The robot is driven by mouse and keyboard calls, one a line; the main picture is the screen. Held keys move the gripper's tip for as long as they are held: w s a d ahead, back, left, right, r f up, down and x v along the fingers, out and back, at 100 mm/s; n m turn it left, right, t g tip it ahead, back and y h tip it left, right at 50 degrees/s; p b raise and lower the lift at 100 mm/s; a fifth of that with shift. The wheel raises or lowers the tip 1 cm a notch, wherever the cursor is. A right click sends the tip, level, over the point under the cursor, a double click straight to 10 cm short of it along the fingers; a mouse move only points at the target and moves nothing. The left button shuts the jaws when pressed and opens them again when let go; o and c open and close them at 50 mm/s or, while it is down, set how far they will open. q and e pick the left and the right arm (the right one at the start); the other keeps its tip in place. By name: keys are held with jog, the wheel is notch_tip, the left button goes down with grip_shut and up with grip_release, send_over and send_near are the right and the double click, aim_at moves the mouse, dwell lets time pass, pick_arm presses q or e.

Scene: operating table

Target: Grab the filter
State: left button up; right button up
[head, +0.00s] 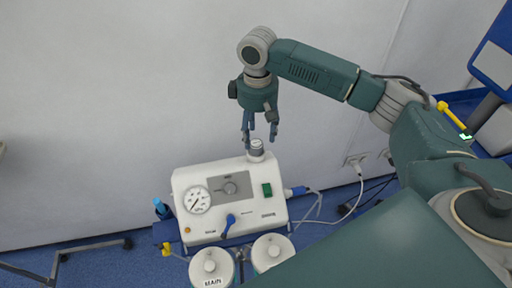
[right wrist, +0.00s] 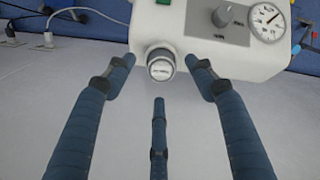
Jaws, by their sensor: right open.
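The filter seems to be the small white and grey cylinder (head: 256,150) standing on the back top edge of the white suction machine (head: 248,208) in the head view. In the right wrist view the cylinder (right wrist: 161,65) shows end-on, between the tips of my fingers. My right gripper (head: 260,142) points down just above the cylinder, with its fingers spread. In the right wrist view my right gripper (right wrist: 160,75) is open and empty, with a finger on each side and a third below. I see no contact with the cylinder. My left gripper is not in view.
The machine has a gauge (head: 197,200), a blue lever (head: 230,222) and a green switch (head: 267,189). Two lidded jars (head: 211,266) stand in front. Cables run to a wall socket (head: 355,160). The wall is close behind the machine. A blue cart (head: 495,60) stands at the right.

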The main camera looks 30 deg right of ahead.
aim_at(256, 143)
jog(key=f+p, duration=0.1)
jog(key=f, duration=0.3)
jog(key=shift+w+f, duration=0.2)
jog(key=shift+f, duration=0.55)
jog(key=c, duration=0.8)
jog(key=shift+c, duration=1.2)
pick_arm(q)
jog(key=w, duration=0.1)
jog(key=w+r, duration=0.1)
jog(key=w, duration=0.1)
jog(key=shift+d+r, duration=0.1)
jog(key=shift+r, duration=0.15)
